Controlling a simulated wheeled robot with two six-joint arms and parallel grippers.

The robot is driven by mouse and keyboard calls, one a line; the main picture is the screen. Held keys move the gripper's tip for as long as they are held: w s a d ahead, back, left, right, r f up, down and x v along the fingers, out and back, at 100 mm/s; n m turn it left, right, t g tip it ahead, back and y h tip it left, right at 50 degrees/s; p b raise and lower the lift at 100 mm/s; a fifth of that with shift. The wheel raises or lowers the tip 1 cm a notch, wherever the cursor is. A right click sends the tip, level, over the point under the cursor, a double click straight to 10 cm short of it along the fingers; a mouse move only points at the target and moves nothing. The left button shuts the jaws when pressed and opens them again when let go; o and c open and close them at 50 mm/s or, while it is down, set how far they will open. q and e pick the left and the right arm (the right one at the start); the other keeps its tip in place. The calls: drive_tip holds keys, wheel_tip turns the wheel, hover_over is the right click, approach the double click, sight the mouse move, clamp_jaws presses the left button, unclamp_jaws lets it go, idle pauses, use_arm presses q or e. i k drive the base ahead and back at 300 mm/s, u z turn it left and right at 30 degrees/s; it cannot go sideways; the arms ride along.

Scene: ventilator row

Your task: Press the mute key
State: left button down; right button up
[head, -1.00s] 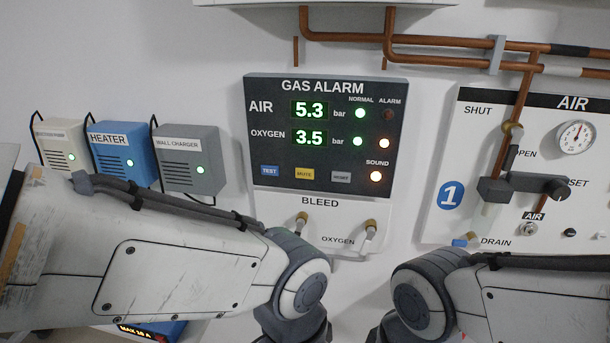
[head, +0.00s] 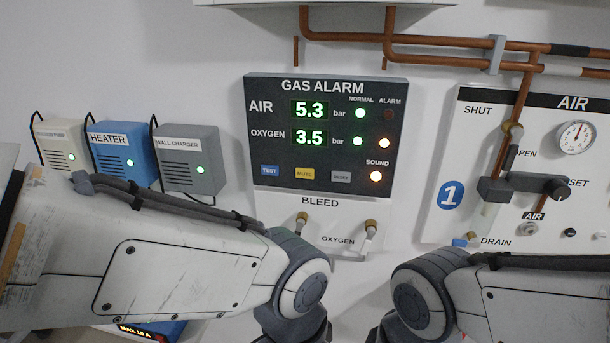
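The gas alarm panel (head: 265,130) is a dark box on the wall at the centre of the head view. It reads air 5.3 bar and oxygen 3.5 bar. The yellow mute key (head: 304,174) sits in its bottom row, between the blue test key (head: 270,170) and the grey reset key (head: 341,177). Nothing covers or touches the mute key.
Below the panel is a bleed plate with two small valves (head: 302,220). At left hang a blue heater box (head: 122,155) and a grey wall charger (head: 190,158). At right is the air panel (head: 478,130) with a gauge and levers. Copper pipes (head: 440,40) run above.

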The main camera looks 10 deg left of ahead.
sight(300, 173)
drive_tip(key=z, duration=1.9)
drive_tip(key=k, duration=0.5)
drive_tip(key=u, duration=1.35)
